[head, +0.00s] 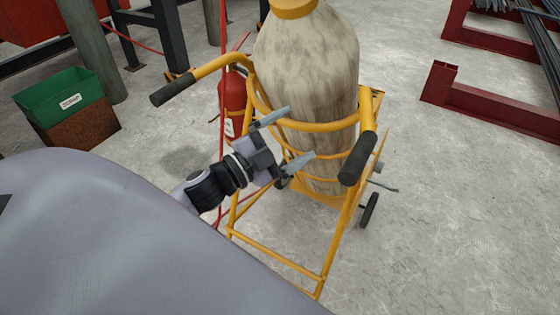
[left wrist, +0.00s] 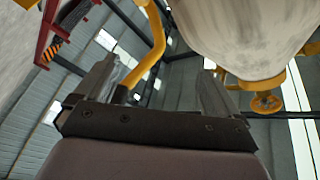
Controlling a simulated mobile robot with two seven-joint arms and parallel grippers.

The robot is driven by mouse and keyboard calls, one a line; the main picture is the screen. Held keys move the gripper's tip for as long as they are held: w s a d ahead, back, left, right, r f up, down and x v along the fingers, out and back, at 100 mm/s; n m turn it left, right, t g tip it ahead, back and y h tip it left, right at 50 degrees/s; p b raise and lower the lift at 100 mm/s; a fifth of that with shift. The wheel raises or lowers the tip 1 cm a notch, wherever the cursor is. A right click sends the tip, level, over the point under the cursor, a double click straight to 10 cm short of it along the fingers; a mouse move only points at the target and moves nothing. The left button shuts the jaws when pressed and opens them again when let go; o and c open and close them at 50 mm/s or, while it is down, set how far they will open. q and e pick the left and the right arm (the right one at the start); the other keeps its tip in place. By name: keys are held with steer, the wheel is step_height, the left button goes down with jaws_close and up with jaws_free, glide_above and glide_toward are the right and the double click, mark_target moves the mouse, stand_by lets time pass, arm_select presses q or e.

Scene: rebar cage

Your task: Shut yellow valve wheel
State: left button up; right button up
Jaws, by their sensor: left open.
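My left gripper (head: 299,133) is open and empty in the head view, in front of the yellow cylinder trolley (head: 318,127) at its handle end. In the left wrist view its two fingers (left wrist: 158,72) stand apart, with a yellow trolley tube (left wrist: 157,40) showing between them. The large worn beige cylinder (head: 310,60) stands in the trolley, with a yellow collar (head: 293,9) cut off at the top edge. A small yellow wheel-like part (left wrist: 267,103) shows at the right of the left wrist view, apart from the fingers; I cannot tell for sure that it is the valve wheel. My right gripper is out of view.
A red extinguisher-like cylinder (head: 232,103) with a red hose is beside the trolley. A green bin (head: 62,97) stands at the left. Red steel frames (head: 490,110) are at the right. The grey floor (head: 450,220) at the lower right is clear.

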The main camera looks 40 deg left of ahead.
arm_select(q)
step_height(320, 180, down, 6)
steer(key=s+n+g+y, duration=0.1)
steer(key=s+n+y, duration=0.1)
steer(key=n, duration=0.1)
steer(key=shift+s+d+r+n+p, duration=0.15)
steer(key=shift+s+r+n+p, duration=0.1)
steer(key=shift+s+n+p, duration=0.15)
